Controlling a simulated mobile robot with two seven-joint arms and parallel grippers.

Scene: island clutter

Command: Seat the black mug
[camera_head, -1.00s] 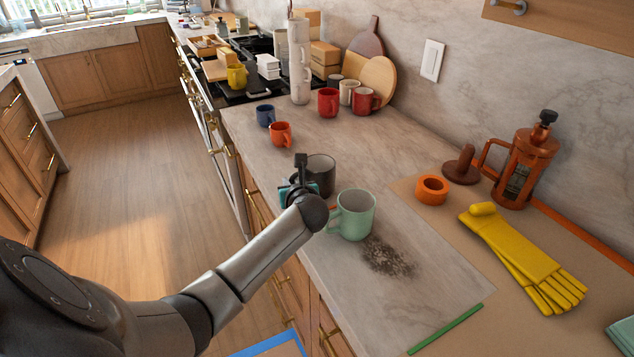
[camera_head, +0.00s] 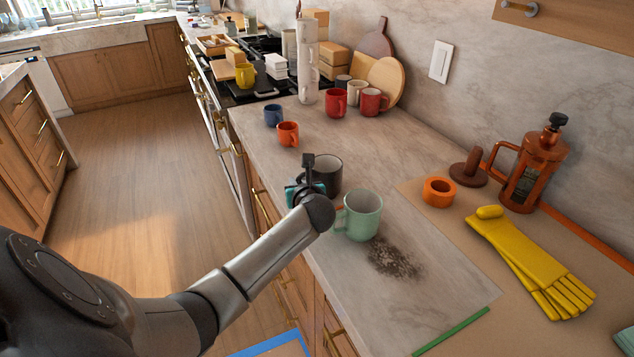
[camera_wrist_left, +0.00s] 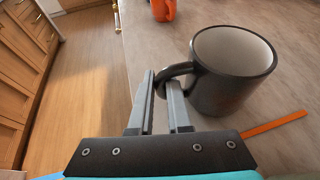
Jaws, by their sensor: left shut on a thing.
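The black mug (camera_head: 331,174) is dark grey-black with a pale inside. It is upright at the counter's left edge, partly hidden behind my left gripper (camera_head: 308,188). In the left wrist view the mug (camera_wrist_left: 226,78) has its handle on the left, between the fingers of the left gripper (camera_wrist_left: 161,84), which is shut on that handle. I cannot tell whether its base touches the counter. My right gripper is not in view.
A mint green mug (camera_head: 359,216) stands close in front, beside a dark speckled patch (camera_head: 392,258). Behind are an orange mug (camera_head: 288,134) and a blue mug (camera_head: 272,115). An orange ring (camera_head: 439,192), yellow gloves (camera_head: 525,260) and a French press (camera_head: 532,170) are to the right.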

